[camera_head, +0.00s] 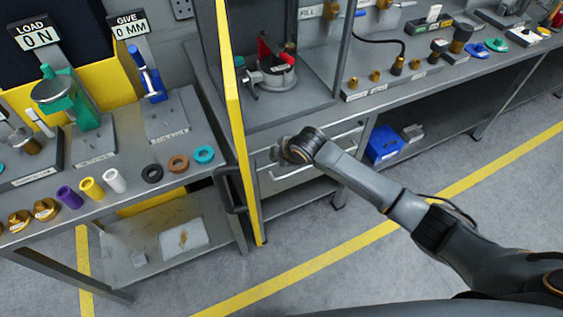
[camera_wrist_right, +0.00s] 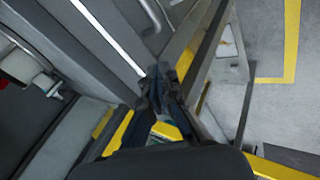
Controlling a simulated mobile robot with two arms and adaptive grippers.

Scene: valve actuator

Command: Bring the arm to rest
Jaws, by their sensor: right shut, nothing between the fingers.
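My right arm reaches in from the lower right of the head view, and its wrist hides most of the right gripper (camera_head: 284,152). The gripper is in front of the drawer handles under the enclosure, close to the open yellow-edged door (camera_head: 236,110). In the right wrist view the fingers of the gripper (camera_wrist_right: 160,72) are together and hold nothing. The valve actuator (camera_head: 268,72), a grey round base with a red lever, stands inside the enclosure, apart from the gripper. My left arm is not in view.
The left bench (camera_head: 205,125) holds gauges, coloured rings and bushings. The right bench (camera_head: 470,68) carries brass fittings and small parts. A blue bin (camera_head: 383,145) sits on its lower shelf. Yellow-lined floor (camera_head: 330,255) is open in front.

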